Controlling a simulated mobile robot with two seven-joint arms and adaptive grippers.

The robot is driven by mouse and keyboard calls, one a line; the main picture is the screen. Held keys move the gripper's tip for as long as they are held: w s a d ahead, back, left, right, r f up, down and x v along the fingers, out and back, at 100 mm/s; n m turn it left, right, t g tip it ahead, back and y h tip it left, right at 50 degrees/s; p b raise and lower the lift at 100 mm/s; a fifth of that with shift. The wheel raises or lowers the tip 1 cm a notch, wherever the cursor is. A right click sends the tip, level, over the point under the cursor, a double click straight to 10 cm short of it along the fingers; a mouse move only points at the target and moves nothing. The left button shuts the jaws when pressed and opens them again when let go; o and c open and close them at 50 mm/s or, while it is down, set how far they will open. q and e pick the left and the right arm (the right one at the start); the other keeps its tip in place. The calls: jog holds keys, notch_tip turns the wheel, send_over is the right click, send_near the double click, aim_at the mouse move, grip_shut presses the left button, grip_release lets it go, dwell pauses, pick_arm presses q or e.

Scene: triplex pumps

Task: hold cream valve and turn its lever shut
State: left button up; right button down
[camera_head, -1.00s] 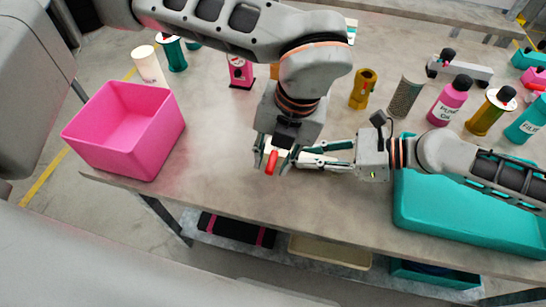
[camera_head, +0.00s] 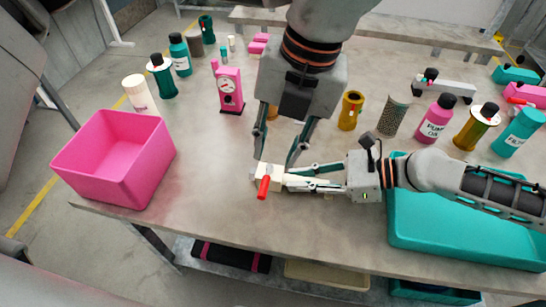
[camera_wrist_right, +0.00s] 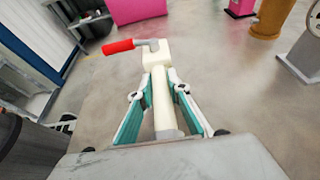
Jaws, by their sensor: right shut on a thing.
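The cream valve (camera_head: 273,178) is held just above or at the table surface; I cannot tell which. Its red lever (camera_head: 263,187) sticks out crosswise toward the table's front edge. My right gripper (camera_head: 290,180) comes from the right and is shut on the valve's pipe. In the right wrist view the cream valve (camera_wrist_right: 162,95) lies between the right gripper's fingers (camera_wrist_right: 160,100), with the red lever (camera_wrist_right: 118,46) pointing left from its far end. My left gripper (camera_head: 276,160) is open, its fingers pointing down just above and behind the valve, apart from the lever.
A pink bin (camera_head: 115,160) stands at the left, a teal tray (camera_head: 450,230) at the right under my right arm. A pink gauge stand (camera_head: 229,90), a brass part (camera_head: 351,110) and several bottles stand farther back.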

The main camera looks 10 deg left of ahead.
dwell(0.4)
jog(key=c, duration=1.8)
grip_release()
